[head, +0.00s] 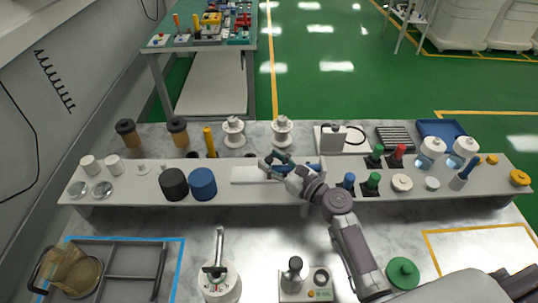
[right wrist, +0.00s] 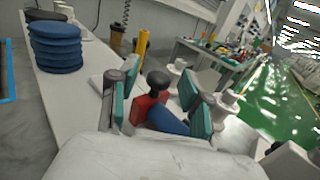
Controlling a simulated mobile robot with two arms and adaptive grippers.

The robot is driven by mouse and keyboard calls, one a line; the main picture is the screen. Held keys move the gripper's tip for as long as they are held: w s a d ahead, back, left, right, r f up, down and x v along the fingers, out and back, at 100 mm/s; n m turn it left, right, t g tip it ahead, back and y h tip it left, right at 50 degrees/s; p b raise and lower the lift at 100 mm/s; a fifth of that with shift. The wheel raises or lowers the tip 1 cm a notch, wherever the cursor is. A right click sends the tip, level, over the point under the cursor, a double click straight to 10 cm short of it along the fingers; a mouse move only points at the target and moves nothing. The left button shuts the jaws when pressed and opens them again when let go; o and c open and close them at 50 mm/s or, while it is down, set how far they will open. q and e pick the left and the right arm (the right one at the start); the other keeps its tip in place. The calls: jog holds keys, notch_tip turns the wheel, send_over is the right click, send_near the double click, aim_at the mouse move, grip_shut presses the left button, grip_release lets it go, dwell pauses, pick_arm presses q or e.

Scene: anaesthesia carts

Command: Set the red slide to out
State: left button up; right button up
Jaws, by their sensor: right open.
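The red slide (right wrist: 142,107) is a red block in the right wrist view, beside a black knob (right wrist: 158,82) on a dark stem. A blue rounded part (right wrist: 167,120) lies close to it on the right. My right gripper (head: 273,165) is open over the white base plate (head: 248,175) on the shelf. In the right wrist view its teal-padded fingers (right wrist: 163,100) stand on either side of the red block and the blue part, with a gap to each. In the head view the gripper hides the red slide. My left gripper is not in view.
Black (head: 174,184) and blue (head: 202,183) disc stacks stand left of the plate. Two white spools (head: 233,132) stand behind it. The counter in front has some clear room.

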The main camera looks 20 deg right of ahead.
jog(key=shift+x, duration=0.8)
grip_shut()
